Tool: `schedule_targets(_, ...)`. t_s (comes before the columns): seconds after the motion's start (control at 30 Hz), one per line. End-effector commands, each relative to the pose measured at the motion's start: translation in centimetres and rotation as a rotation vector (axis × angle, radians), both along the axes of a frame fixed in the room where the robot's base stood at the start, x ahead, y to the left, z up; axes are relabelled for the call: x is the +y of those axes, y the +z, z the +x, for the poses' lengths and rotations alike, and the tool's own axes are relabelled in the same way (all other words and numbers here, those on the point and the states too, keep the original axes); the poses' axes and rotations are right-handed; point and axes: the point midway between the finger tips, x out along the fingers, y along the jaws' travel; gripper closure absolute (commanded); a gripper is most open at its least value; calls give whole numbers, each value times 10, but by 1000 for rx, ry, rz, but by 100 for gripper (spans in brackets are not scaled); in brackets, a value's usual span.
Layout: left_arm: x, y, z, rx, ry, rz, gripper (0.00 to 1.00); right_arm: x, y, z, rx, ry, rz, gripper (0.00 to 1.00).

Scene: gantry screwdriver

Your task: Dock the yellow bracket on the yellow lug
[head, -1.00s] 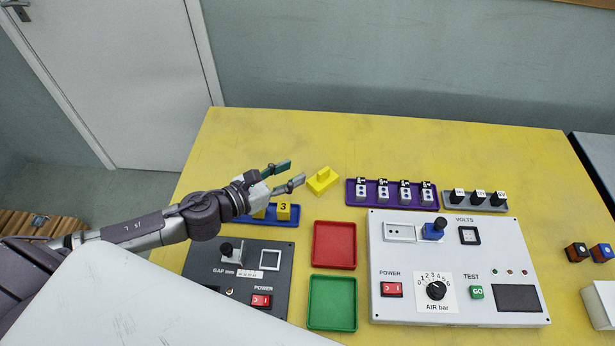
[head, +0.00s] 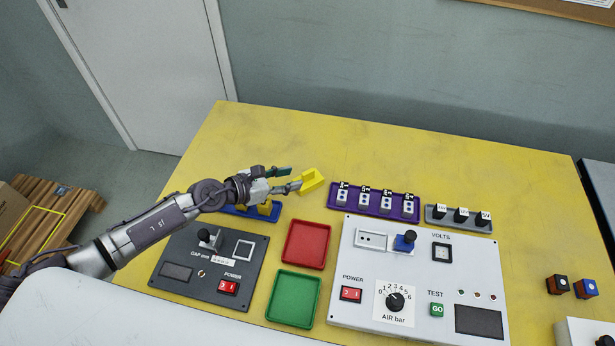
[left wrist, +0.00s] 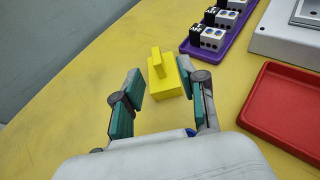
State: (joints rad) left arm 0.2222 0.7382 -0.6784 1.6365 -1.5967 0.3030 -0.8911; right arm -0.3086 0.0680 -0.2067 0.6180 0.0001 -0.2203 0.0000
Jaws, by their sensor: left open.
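A yellow block with an upright tab on top (head: 314,181), which I take for the yellow bracket, sits on the yellow table beyond the blue tray. No separate yellow lug can be made out. My left gripper (head: 295,178) is open, with its fingers pointing at the block. In the left wrist view, the block (left wrist: 163,84) lies between and slightly ahead of the open fingertips (left wrist: 166,80), with table showing on both sides. It is not gripped. My right gripper is not in view.
A blue tray (head: 236,211) with yellow pieces lies under my left wrist. Red (head: 306,244) and green (head: 293,298) trays and two control panels are nearer. The table behind the block is clear.

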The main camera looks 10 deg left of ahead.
Motion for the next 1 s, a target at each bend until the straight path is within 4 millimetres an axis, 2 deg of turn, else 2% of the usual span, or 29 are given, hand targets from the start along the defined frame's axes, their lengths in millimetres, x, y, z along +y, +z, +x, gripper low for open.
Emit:
schedule_targets(0.27,-15,-7,17,-1,0,-2,58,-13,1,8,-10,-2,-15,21)
schedule_targets(0.5,-36,-20,43,0,-1,-2,58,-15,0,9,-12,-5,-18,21)
schedule_targets(0.83,-42,-23,48,-1,0,1,58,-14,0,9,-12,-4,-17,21)
schedule_targets(0.87,-41,-23,48,-1,0,1,60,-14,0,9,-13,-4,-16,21)
schedule_targets(1.0,-41,-23,48,-1,0,1,83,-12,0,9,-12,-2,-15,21)
